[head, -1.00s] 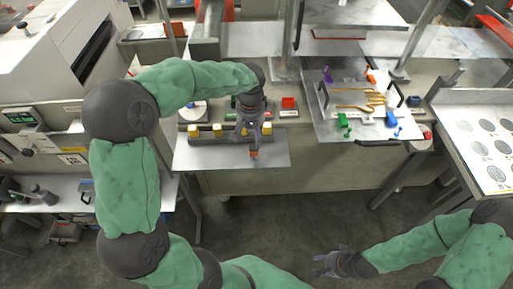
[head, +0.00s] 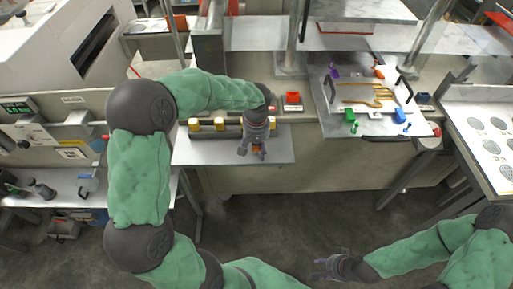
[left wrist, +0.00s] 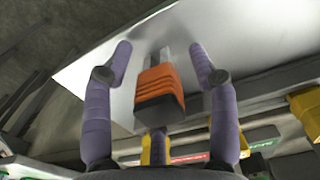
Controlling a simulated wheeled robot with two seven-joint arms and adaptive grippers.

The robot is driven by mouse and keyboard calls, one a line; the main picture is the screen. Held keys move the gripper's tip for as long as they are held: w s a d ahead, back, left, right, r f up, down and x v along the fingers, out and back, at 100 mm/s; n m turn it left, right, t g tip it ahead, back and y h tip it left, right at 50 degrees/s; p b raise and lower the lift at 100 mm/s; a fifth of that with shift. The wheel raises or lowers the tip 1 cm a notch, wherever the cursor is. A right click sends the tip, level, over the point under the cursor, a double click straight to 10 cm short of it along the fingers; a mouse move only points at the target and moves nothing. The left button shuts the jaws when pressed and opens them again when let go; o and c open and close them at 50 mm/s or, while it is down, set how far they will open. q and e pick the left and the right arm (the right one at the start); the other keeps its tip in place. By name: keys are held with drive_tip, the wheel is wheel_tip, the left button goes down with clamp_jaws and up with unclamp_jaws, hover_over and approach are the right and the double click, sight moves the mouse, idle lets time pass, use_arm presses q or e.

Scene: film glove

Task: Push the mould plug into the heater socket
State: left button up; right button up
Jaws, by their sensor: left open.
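An orange plug with a dark end face (left wrist: 160,92) shows large in the left wrist view, with two grey prongs on its far side. It lies between the two spread fingers of my left gripper (left wrist: 164,62), with gaps on both sides. In the head view the plug (head: 258,149) is a small orange patch at the fingertips of my left gripper (head: 252,151), over the pale plate. A dark rail (head: 207,133) with yellow blocks (head: 219,124) stands behind; I cannot tell which part is the heater socket. My right gripper (head: 328,262) hangs empty over the floor, fingers apart.
A tray (head: 372,125) with golden bent pieces and coloured clamps lies to the right. A panel with dark discs (head: 486,150) is at far right.

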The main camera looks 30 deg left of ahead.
use_arm(q)
clamp_jaws()
drive_tip(key=shift+r, duration=0.1)
